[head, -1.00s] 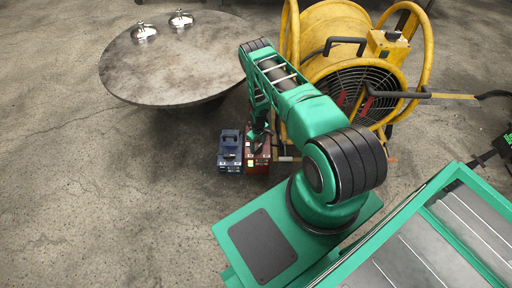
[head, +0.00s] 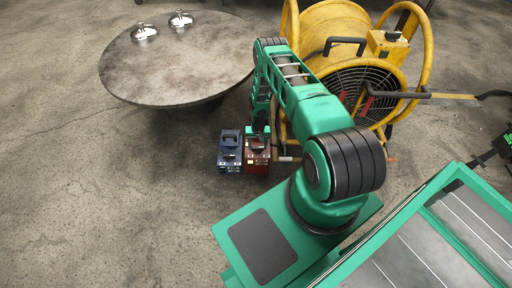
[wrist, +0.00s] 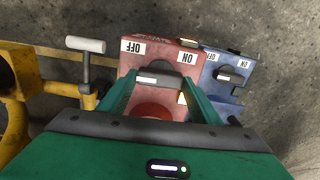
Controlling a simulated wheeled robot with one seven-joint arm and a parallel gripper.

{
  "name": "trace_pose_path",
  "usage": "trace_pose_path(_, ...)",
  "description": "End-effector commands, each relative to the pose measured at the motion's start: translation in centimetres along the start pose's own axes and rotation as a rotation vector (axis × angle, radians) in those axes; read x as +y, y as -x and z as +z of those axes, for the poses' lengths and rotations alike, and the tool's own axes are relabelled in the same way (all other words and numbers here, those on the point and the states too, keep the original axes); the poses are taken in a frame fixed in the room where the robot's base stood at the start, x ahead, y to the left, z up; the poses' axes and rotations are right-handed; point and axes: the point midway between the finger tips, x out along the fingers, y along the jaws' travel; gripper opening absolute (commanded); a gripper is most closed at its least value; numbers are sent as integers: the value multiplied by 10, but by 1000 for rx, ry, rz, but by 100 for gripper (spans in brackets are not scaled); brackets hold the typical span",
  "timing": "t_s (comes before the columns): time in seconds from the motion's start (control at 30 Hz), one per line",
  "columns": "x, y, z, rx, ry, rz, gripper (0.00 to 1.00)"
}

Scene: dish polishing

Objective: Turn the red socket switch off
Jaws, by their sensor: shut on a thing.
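The red socket (head: 257,154) stands on the floor in the head view, beside the table. In the wrist view the red socket (wrist: 190,72) shows its OFF label at left and ON label at right, both upside down. My gripper (wrist: 160,80) reaches over its face, with one green finger on each side of the dark switch knob (wrist: 160,76). The fingers are shut on this knob, whose white mark lies nearly level in the picture. In the head view my gripper (head: 258,131) is at the top of the red socket; its fingertips are too small to make out.
A blue socket (head: 230,152) stands close to the left of the red one. A yellow hose reel (head: 330,50) stands close on the right. A round table (head: 175,75) with two shiny metal lids (head: 144,32) is behind left. The floor at front left is clear.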

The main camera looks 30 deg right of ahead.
Motion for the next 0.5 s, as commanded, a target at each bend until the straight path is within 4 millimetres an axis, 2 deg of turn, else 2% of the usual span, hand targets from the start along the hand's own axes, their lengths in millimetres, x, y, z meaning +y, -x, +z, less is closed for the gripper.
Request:
trace_pose_path(0.03, -3, 2, -5, 10, -14, -5, 35)
trace_pose_path(0.5, -4, 2, -5, 10, -62, -7, 35)
